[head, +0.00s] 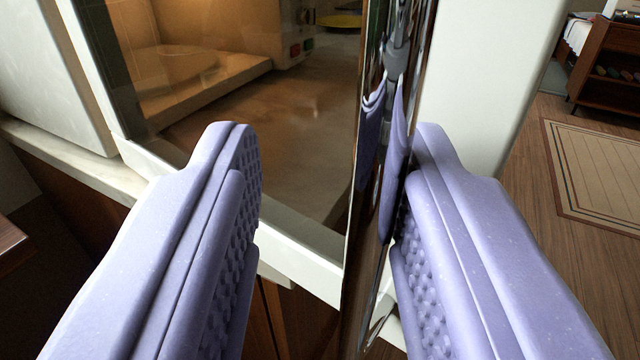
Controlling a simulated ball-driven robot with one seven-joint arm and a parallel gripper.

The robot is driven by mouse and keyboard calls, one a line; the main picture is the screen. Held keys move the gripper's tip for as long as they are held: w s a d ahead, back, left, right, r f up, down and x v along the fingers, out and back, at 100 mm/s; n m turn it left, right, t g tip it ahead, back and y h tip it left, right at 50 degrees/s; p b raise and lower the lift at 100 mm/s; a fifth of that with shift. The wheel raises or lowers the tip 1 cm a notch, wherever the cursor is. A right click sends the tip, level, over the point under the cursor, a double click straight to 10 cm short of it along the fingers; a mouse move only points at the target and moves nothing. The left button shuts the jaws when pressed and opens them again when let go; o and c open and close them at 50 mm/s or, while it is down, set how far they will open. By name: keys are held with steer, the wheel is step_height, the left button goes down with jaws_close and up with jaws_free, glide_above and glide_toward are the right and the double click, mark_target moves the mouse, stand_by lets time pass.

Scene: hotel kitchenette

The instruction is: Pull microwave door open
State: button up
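The microwave door (295,255) has a pale frame around a dark glass pane (270,130). A warm-lit space and small red and green buttons show in the glass; I cannot tell if they are seen through it or reflected. The door's lower edge stands out past the counter edge, but how far it is open is unclear. A shiny upright handle (375,210) runs down the door. My gripper (325,180) is open, with its lilac fingers on either side of the handle. The right finger is against or very near the handle; a clear gap separates the left finger from it.
A pale counter (90,170) edge runs behind the left finger, above brown cabinet fronts. A pale appliance side (50,70) stands at the upper left. At right are open wooden floor, a striped rug (600,175) and a brown shelf unit (605,65).

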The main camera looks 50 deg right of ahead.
steer(key=p+v, duration=0.1)
steer(key=v, duration=0.7)
steer(key=shift+w, duration=0.1)
